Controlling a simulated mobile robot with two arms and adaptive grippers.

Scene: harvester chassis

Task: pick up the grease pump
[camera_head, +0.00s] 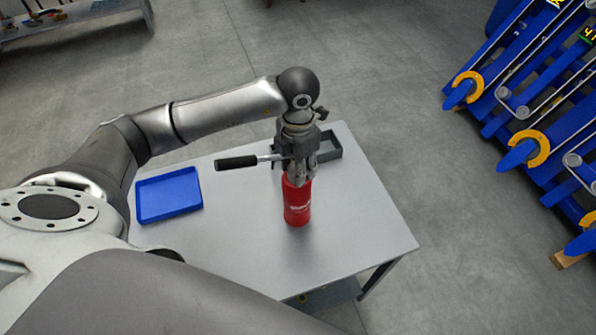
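The grease pump has a red cylindrical body (297,207) with pale lettering and a lever with a black grip (237,162) that sticks out to the left. It is upright at the middle of the grey table (345,225); whether its base touches the tabletop is hard to tell. My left gripper (299,178) points down at the top of the pump, with its fingers at the upper end of the red body. The fingers overlap the pump's head, so I cannot tell whether they are closed on it. My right gripper is out of view.
A blue tray (168,214) lies on the table to the left. A dark grey open holder (328,148) stands behind the pump. The table's right part is clear. Blue machinery with yellow hooks (540,147) stands at the right beyond open floor.

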